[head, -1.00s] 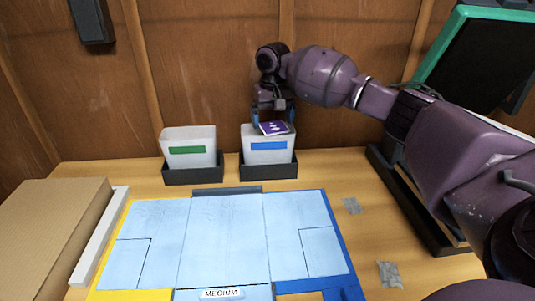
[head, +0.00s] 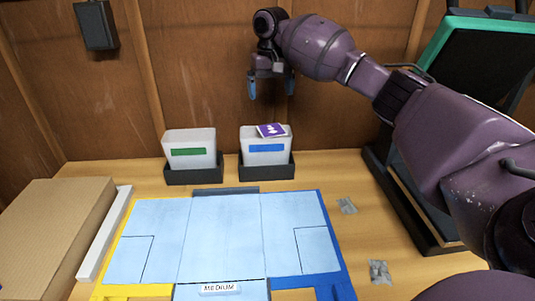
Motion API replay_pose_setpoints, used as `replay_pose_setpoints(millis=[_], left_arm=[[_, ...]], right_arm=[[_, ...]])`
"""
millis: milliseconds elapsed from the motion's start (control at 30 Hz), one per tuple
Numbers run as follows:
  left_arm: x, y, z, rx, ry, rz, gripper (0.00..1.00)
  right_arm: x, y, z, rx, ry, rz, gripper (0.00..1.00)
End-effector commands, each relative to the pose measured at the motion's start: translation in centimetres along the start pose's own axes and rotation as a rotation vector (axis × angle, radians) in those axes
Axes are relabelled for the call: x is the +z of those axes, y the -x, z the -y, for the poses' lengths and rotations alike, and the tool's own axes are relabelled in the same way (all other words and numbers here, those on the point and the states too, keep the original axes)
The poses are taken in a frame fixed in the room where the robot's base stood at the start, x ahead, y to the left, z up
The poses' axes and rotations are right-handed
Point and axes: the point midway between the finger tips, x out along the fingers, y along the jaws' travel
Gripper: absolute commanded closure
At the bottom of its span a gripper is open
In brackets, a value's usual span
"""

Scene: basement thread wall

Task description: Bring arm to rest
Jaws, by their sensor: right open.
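My right gripper (head: 271,88) is open and empty. It hangs above the white bin with the blue label (head: 266,147), in front of the wooden wall. My right arm reaches in from the right side of the head view. A purple packet or card (head: 271,130) with white marks lies at the top of that bin, below the gripper and apart from it. My left gripper is not in view.
A white bin with a green label (head: 188,150) stands to the left. A blue folding board (head: 222,238) marked MEDIUM lies in the middle. A cardboard box (head: 50,235) is at left, a green-framed dark screen (head: 480,70) at right. Small grey packets (head: 379,272) lie on the table.

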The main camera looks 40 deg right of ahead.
Motion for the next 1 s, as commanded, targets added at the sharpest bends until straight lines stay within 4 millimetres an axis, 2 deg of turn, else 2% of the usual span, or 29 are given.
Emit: replay_pose_setpoints(millis=[133, 667, 767, 867, 1000], left_arm=[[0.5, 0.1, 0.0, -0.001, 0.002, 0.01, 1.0], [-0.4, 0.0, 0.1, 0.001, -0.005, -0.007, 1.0], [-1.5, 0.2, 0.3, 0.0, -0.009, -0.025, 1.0], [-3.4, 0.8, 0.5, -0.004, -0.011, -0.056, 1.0], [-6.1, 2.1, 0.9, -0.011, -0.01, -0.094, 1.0]], right_arm=[[0.0, 0.9, 0.0, 0.0, 0.001, 0.001, 0.02], [0.0, 1.2, 0.0, 0.0, 0.001, -0.001, 0.02], [0.3, 3.0, -0.1, -0.006, 0.001, -0.018, 0.02], [0.9, 6.6, -0.3, -0.017, 0.001, -0.051, 0.02], [2.0, 12.6, -0.7, -0.034, 0.0, -0.106, 0.02]])
